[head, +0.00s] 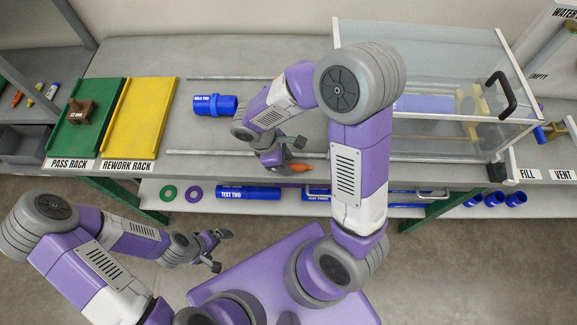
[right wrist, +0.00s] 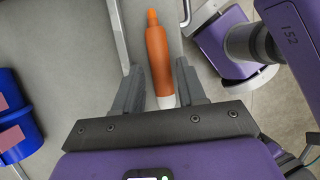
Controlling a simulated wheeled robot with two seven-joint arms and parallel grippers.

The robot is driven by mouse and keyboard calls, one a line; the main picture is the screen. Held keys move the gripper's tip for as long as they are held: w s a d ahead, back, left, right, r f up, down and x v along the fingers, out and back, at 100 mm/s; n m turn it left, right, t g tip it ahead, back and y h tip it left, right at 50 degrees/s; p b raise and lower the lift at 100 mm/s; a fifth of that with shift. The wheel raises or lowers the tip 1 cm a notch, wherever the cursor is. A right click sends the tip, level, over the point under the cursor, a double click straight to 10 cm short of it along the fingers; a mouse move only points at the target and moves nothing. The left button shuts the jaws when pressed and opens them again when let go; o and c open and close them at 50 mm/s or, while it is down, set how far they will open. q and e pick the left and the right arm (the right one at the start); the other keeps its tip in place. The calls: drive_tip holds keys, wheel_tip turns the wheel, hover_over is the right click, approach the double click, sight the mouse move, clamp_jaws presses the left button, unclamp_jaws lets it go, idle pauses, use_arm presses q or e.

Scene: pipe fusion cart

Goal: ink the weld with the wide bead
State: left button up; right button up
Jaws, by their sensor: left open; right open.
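A short blue pipe (head: 215,104), with a label and a raised band near its middle, lies on the bench. How wide its bead is, I cannot tell. An orange marker (head: 299,168) lies near the bench's front edge; it shows in the right wrist view (right wrist: 158,55) with a white end towards my palm. My right gripper (head: 286,157) is open over it, and in the right wrist view its fingers (right wrist: 157,72) stand on both sides of the marker with gaps. My left gripper (head: 219,250) is open and empty, low in front of the bench.
A clear box (head: 460,65) with a black handle holds another blue pipe (head: 425,103). The green pass rack (head: 98,105) bears a brown block; the yellow rework rack (head: 142,115) is empty. Rails (head: 225,77) run along the bench. Labelled pipes (head: 248,193) lie on the lower shelf.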

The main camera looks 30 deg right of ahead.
drive_tip(key=shift+s+d+f, duration=0.1)
drive_tip(key=shift+f, duration=0.15)
drive_tip(key=shift+f, duration=0.1)
clamp_jaws()
idle(0.3)
